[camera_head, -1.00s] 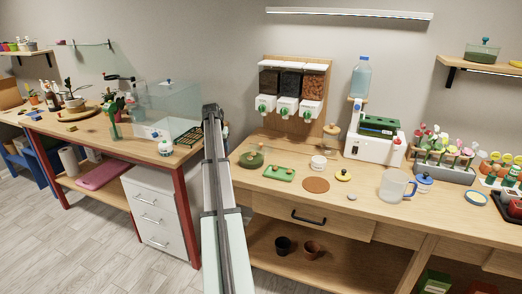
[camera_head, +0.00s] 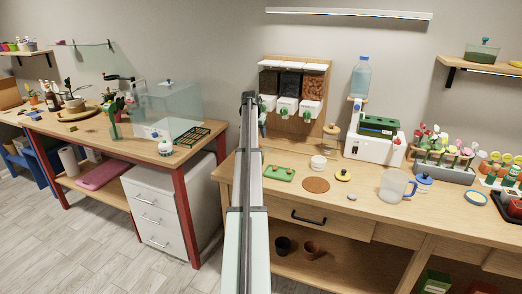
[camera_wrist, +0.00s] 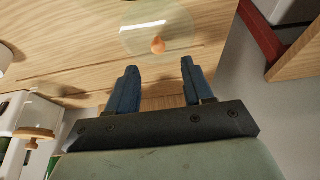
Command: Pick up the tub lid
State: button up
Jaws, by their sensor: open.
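A clear round lid (camera_wrist: 135,40) with an orange knob (camera_wrist: 158,45) lies on the wooden worktop at the top of the wrist view; it looks like the tub lid. In the head view my arm hides its place. My gripper (camera_wrist: 158,68) is open, with two blue fingers apart and nothing between them. The fingertips point towards the lid, and the knob lies just beyond them, roughly in line with the gap. I cannot tell the height between fingers and lid.
Seed dispensers (camera_head: 289,106) stand behind. A floor gap separates the left table (camera_head: 120,150).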

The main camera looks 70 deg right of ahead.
aim_at(260, 144)
jog(key=shift+x, duration=3.8)
jog(key=shift+s+d, duration=0.1)
jog(key=shift+d, duration=0.05)
jog(key=shift+c, duration=0.2)
grip_shut()
